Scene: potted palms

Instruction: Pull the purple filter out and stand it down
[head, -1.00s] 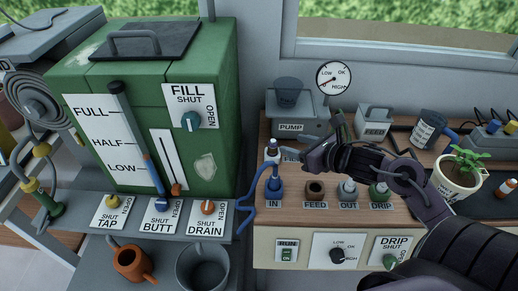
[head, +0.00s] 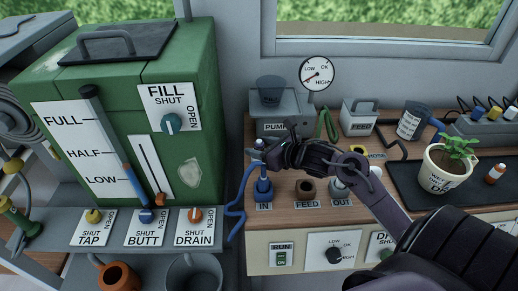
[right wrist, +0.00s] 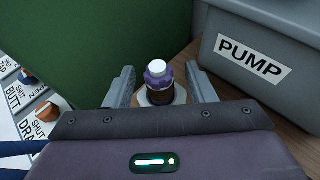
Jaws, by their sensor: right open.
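The purple filter (right wrist: 158,74) shows in the right wrist view as a short dark body with a purple collar and a white cap. It stands upright in a pale round seat on the bench, left of the pump. In the head view only its top shows, behind the IN socket (head: 263,190); my right gripper hides part of it. My right gripper (head: 268,152) is open and low over the bench. In the wrist view its fingers stand on both sides of the filter, and I see gaps, so it is not gripped. My left gripper is not in view.
The grey pump box (head: 283,125) stands close behind and right of the filter. The green tank (head: 140,110) is at the left, and a blue hose (head: 238,195) runs from the IN socket. A potted plant (head: 443,168) stands on a dark mat (head: 405,180) at the right.

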